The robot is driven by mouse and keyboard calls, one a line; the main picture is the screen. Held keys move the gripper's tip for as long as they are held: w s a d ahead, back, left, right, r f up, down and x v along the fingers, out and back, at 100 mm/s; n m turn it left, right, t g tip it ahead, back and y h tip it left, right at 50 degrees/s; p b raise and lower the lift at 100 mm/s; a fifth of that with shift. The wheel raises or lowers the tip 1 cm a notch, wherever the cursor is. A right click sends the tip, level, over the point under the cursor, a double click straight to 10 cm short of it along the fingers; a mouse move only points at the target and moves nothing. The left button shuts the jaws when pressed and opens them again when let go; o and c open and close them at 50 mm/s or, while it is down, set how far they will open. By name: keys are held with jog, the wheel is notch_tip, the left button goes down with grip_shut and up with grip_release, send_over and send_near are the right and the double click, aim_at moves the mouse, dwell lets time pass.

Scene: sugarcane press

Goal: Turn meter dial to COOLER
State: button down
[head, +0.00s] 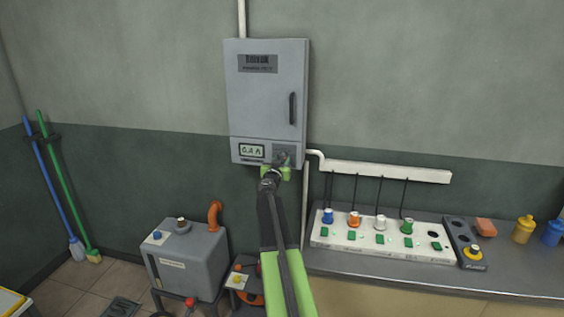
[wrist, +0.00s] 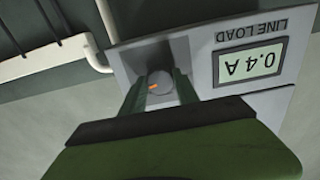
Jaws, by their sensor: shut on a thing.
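The wrist view shows the panel upside down. My gripper (wrist: 160,90) is shut on the dial, one dark finger on each side of it. In the head view my gripper (head: 276,172) reaches the lower right of the grey wall cabinet (head: 265,100) and covers most of the dial. The display (head: 252,150) is to the left of it. No COOLER label is legible.
A white power strip (head: 330,236) with several coloured plugs lies on the grey counter (head: 400,270) at the right. A grey machine box (head: 185,262) stands at the lower left. A white pipe (head: 385,171) runs along the wall.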

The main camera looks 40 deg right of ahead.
jog(key=shift+n, duration=0.3)
jog(key=n, duration=0.3)
jog(key=shift+s+n, duration=0.1)
jog(key=shift+n, duration=0.2)
jog(key=n, duration=0.3)
jog(key=shift+n, duration=0.3)
jog(key=n, duration=0.4)
jog(key=shift+n, duration=1.8)
jog(key=shift+d+r+n, duration=0.1)
jog(key=shift+n, duration=0.2)
jog(key=c, duration=0.9)
grip_release()
